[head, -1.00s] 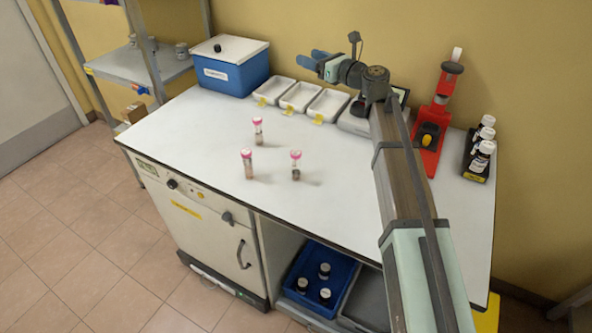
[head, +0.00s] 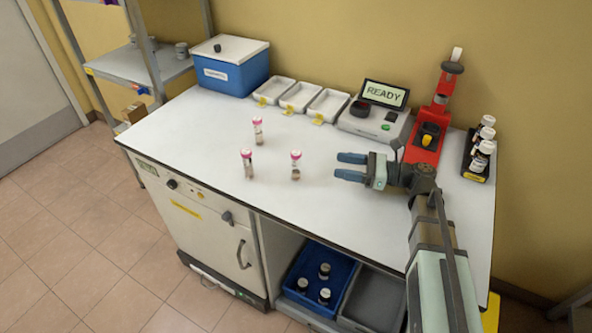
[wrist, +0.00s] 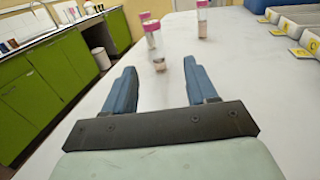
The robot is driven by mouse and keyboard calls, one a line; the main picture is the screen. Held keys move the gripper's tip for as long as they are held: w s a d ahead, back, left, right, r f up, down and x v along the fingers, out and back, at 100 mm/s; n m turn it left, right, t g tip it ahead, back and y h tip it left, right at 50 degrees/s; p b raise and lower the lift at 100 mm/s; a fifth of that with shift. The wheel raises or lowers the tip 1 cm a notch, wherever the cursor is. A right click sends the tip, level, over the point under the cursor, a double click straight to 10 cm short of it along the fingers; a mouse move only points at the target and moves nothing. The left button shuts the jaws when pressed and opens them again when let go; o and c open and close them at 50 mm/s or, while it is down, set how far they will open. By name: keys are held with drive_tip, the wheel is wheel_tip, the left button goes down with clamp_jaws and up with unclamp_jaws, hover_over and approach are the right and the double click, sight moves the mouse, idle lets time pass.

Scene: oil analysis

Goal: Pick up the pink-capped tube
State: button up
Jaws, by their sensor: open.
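Three pink-capped tubes stand upright on the white bench in the head view: a back one (head: 258,131), a front-left one (head: 247,164) and a front-right one (head: 295,166). My gripper (head: 343,166) is open and empty, to the right of the front-right tube, its blue fingers pointing left toward it with a gap.
White trays (head: 300,96) with yellow tags line the back, beside a blue box (head: 230,75). A device reading READY (head: 372,122), a red stand (head: 427,135) and dark bottles (head: 480,155) stand at the right. The bench front and left are clear.

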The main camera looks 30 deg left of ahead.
sight(296, 160)
drive_tip(key=x, duration=0.8)
drive_tip(key=shift+s+a, duration=0.2)
drive_tip(key=shift+s+x, duration=0.15)
drive_tip(key=shift+x, duration=1.2)
drive_tip(key=shift+s+x, duration=0.15)
drive_tip(key=shift+x, duration=1.15)
drive_tip(key=shift+d+r, duration=0.15)
drive_tip(key=shift+c, duration=0.3)
drive_tip(key=c, duration=0.9)
drive_tip(key=shift+c, duration=0.2)
drive_tip(key=shift+r, duration=5)
